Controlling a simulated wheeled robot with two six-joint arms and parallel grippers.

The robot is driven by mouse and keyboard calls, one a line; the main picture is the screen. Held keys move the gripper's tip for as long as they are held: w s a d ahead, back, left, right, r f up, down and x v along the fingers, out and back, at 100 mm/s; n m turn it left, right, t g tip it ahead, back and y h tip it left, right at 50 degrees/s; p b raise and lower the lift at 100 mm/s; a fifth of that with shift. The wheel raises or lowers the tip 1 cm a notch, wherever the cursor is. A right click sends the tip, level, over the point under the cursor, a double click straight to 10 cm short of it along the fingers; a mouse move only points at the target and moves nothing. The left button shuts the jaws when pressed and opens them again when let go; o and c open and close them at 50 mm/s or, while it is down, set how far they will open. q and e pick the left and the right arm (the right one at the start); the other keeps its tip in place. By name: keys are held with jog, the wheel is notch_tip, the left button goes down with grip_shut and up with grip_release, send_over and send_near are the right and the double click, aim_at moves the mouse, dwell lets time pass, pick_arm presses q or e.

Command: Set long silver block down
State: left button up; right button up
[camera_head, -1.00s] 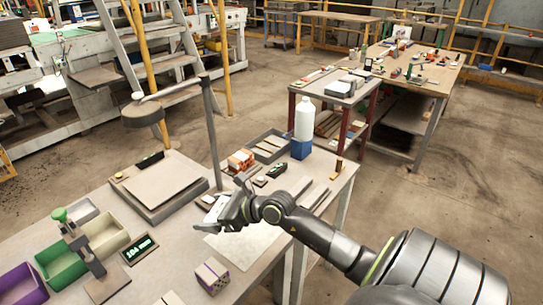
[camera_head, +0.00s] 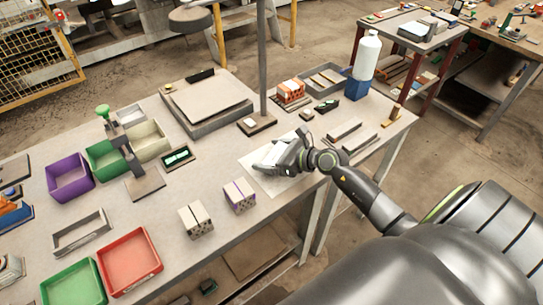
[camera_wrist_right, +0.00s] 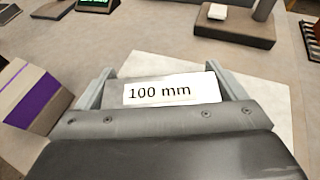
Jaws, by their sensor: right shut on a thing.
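My right gripper (camera_head: 270,163) is low over the white sheet (camera_head: 255,180) on the workbench. In the right wrist view its two fingers (camera_wrist_right: 165,88) are shut on the long block (camera_wrist_right: 205,90), which has a white face printed "100 mm". The block lies crosswise between the fingers, above or on the sheet (camera_wrist_right: 272,90); I cannot tell whether it touches. In the head view the gripper mostly hides the block. My left gripper is not in view.
A display (camera_head: 177,158), a scale (camera_head: 208,103) and coloured bins (camera_head: 130,262) fill the left side.

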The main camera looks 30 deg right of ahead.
jog(key=shift+f, duration=0.35)
jog(key=shift+f, duration=0.1)
jog(key=o, duration=1.1)
jog(key=shift+f, duration=0.1)
jog(key=shift+r, duration=0.2)
jog(key=shift+s+d, duration=0.2)
jog(key=shift+s, duration=0.1)
jog(key=b+v, duration=0.1)
jog(key=v, duration=1)
jog(key=shift+s+r, duration=0.1)
